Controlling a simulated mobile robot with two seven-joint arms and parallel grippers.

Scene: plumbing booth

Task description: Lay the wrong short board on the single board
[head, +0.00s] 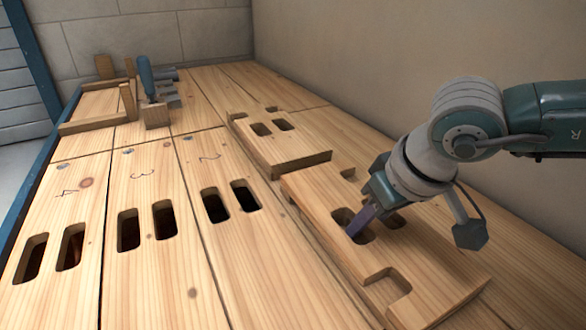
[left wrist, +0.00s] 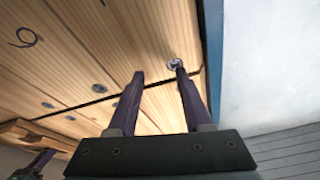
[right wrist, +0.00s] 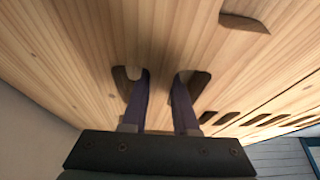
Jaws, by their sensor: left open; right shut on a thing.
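Two pale short boards with hand slots lie on the right part of the planking in the head view. The nearer short board (head: 330,205) has two slots in its middle and a notch near its front end. My right gripper (head: 361,222) has its fingers in the two slots and is shut on the wood between them; the right wrist view shows this grip too (right wrist: 160,95). I cannot tell if this board is raised. The farther short board (head: 285,150) lies just beyond it. My left gripper (left wrist: 158,75) is open and empty over planks with screws; it is outside the head view.
Long slotted boards marked 4 (head: 65,210), 3 (head: 145,190) and 2 (head: 215,170) lie to the left. A blue-handled tool (head: 147,78) and a wooden frame (head: 95,122) stand at the far end. A wall (head: 400,60) bounds the right.

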